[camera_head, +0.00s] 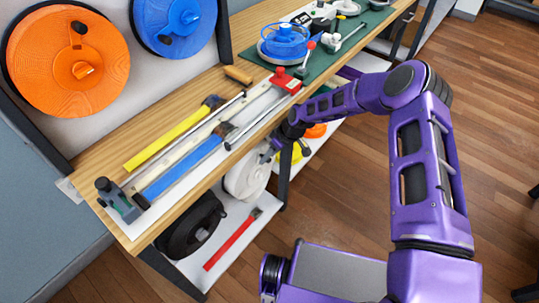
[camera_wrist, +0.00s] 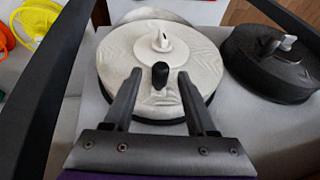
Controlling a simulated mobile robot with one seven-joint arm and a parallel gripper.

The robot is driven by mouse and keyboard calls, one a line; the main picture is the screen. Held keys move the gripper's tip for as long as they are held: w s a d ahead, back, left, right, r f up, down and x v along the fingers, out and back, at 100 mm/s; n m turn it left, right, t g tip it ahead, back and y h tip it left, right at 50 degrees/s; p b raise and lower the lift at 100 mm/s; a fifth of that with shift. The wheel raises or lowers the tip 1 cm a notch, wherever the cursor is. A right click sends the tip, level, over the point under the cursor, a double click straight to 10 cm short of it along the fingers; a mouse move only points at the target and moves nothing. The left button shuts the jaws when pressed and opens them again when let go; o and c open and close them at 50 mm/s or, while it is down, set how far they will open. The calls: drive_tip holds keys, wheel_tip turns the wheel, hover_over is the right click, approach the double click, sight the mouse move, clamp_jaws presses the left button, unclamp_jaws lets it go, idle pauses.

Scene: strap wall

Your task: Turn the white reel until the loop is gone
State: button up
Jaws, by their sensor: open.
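The white reel (camera_wrist: 125,50) fills the upper middle of the wrist view, with a pale hub and a small upright black knob (camera_wrist: 161,70) near its rim. In the head view the white reel (camera_head: 240,182) is below the bench, partly covered by my arm and the bench edge. My gripper (camera_wrist: 159,76) is open over the reel, one finger on each side of the black knob. I cannot tell whether the fingers touch it. A pale band (camera_wrist: 160,13) curves out behind the reel's far edge; it looks like a slack loop of strap.
A black reel (camera_wrist: 270,65) stands right of the white one. A yellow reel (camera_wrist: 38,22) is at the left. In the head view a red bar (camera_head: 232,240) lies on the lower shelf. The bench (camera_head: 135,222) above holds straps and tools.

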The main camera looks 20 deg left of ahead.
drive_tip(key=shift+c, duration=0.2)
clamp_jaws()
idle(1.3)
